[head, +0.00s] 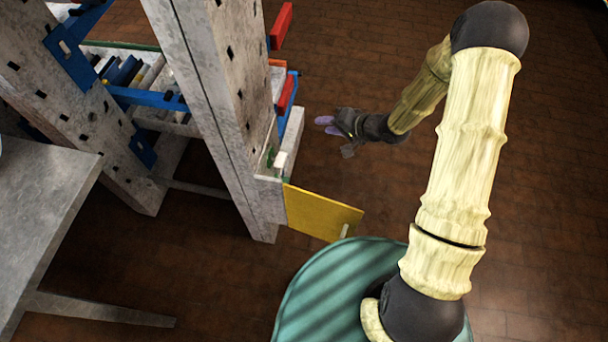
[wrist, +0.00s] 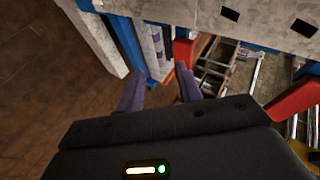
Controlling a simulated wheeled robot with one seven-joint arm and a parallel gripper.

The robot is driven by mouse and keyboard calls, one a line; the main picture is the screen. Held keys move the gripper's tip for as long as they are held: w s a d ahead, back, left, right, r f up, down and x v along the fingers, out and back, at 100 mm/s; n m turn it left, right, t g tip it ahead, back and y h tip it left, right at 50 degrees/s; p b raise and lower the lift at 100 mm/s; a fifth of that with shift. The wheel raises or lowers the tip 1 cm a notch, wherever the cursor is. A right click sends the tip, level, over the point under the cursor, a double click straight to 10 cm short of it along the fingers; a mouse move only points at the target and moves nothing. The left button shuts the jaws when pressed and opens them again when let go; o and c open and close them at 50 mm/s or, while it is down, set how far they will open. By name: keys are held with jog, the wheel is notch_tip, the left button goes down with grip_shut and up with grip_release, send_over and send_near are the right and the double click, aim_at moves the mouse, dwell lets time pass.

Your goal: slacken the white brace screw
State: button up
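My gripper (head: 326,125) has purple fingers and hangs in the air to the right of the grey slotted mast. In the wrist view its two fingertips (wrist: 160,85) are apart with nothing held between them. A small white piece (head: 281,160) sits low on the mast's right side, beside a green part; it may be the white brace screw, but I cannot tell for sure. It lies left of and below my gripper in the head view. I cannot make out a screw clearly in the wrist view.
The grey mast (head: 215,90) carries red and blue parts. A yellow panel (head: 320,212) juts out from its lower right. A grey table (head: 40,200) stands at the left. In the wrist view a red part (wrist: 295,98) is at the right. Brick floor is clear at the right.

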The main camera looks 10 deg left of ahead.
aim_at(285, 161)
jog(key=s+a+f+m+g+y+b, duration=0.1)
jog(key=s+a+f+y+b, duration=0.1)
jog(key=f, duration=0.1)
jog(key=s+a+f+m+g+y+b, duration=0.1)
jog(key=s+a+f+y+b, duration=0.1)
jog(key=f+y+b, duration=0.1)
jog(key=s+a+f+g+y+b, duration=0.1)
jog(key=s+a+f+y+b, duration=0.1)
jog(key=f, duration=0.3)
jog(key=shift+s+a+f+m+g+y+b, duration=0.15)
jog(key=shift+s+f+m+g+y+b, duration=0.1)
jog(key=shift+m+g+y+b, duration=0.2)
jog(key=shift+a, duration=0.1)
